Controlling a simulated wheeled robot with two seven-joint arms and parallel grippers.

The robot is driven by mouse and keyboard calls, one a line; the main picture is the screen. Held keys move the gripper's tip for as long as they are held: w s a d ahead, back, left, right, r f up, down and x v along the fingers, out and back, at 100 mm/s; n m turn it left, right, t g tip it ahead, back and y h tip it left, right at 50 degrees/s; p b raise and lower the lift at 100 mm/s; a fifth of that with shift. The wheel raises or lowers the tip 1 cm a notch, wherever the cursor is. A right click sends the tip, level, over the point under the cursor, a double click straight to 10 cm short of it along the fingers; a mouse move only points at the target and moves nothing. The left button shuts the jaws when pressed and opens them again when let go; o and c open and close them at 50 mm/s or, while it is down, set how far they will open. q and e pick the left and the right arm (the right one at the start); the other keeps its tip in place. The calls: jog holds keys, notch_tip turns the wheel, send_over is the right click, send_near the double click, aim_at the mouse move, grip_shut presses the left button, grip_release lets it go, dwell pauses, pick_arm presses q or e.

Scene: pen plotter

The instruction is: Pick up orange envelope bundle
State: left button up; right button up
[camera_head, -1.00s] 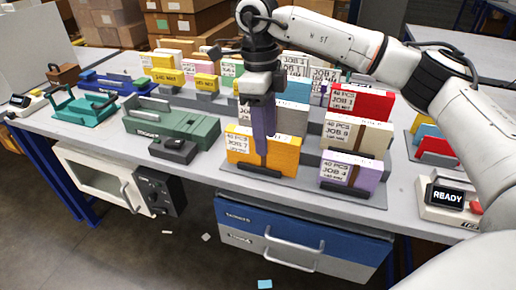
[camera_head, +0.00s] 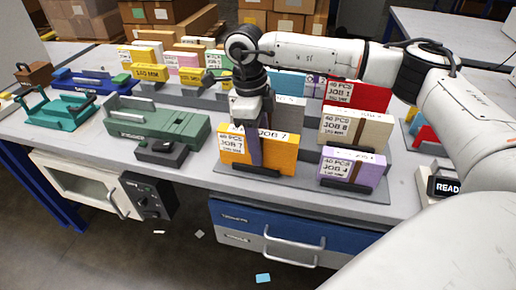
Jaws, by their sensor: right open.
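The orange envelope bundle (camera_head: 280,158), labelled JOB 7, stands upright in a dark holder at the front left of a grey rack plate. My right gripper (camera_head: 255,160) comes down from above in front of the bundle, its purple fingers overlapping the bundle's middle in the picture. The gripper is open. The fingers hide part of the bundle's face, and I cannot tell whether they touch it. My left gripper is not in view.
A purple bundle (camera_head: 367,168) and a cream bundle (camera_head: 372,130) stand to the right, a red one (camera_head: 372,97) behind them. A green device (camera_head: 165,124) sits to the left. A blue drawer (camera_head: 345,240) is below the table.

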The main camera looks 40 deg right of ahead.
jog(key=shift+f, duration=0.5)
grip_shut()
